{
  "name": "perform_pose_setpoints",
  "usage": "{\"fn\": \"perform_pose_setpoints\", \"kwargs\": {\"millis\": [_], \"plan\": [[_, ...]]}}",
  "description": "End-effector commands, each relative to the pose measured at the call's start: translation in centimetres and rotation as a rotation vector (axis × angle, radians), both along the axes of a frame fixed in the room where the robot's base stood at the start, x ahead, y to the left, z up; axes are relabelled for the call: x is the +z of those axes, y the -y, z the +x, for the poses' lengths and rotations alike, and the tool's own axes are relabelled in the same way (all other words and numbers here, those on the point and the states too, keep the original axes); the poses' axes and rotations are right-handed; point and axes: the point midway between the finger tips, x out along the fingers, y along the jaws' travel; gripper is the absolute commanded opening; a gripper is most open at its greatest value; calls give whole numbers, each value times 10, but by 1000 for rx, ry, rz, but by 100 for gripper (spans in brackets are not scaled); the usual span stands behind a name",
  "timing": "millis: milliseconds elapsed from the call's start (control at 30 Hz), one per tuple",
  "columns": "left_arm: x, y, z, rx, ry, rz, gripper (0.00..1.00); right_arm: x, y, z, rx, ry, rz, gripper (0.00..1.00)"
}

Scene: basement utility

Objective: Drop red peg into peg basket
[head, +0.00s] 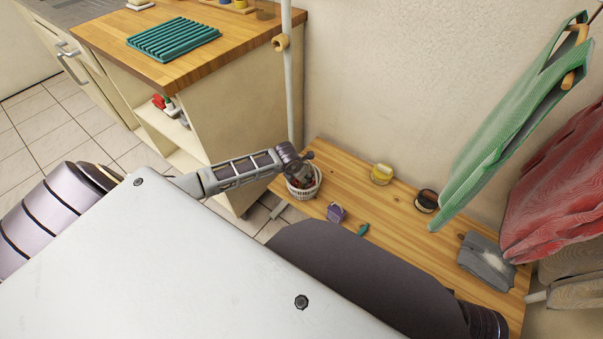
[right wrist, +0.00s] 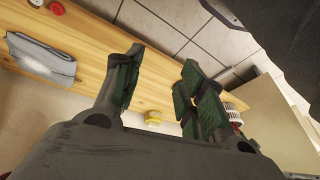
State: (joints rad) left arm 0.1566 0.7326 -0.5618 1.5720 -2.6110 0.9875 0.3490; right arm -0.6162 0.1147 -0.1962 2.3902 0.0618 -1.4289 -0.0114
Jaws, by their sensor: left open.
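A white peg basket (head: 316,186) stands at the left end of the wooden bench. Small red and dark bits show inside it, partly hidden by my gripper; I cannot tell whether one is the red peg. My left gripper (head: 302,174) is open at the basket's mouth, its fingers small and hard to make out. The basket also shows in the right wrist view (right wrist: 236,106), partly behind a finger. My right gripper (right wrist: 160,82) is open and empty in the right wrist view, its green-padded fingers apart.
Green (head: 500,125) and red (head: 560,185) cloths hang above. A counter (head: 215,70) stands left.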

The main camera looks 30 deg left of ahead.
Motion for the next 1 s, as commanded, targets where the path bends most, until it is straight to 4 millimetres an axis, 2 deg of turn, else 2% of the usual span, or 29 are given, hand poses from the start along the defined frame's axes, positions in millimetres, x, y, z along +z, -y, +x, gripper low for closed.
{"fn": "perform_pose_setpoints", "kwargs": {"millis": [233,700,1000], "plan": [[29,0,-11,-2,1,1,52,-20,4,-7,-3,-49,-19,40],[84,-1,-34,-2,1,1,52,-44,7,-3,-11,-85,-37,40],[109,-1,-45,-1,0,1,52,-61,10,-10,-11,-118,-51,40]]}}
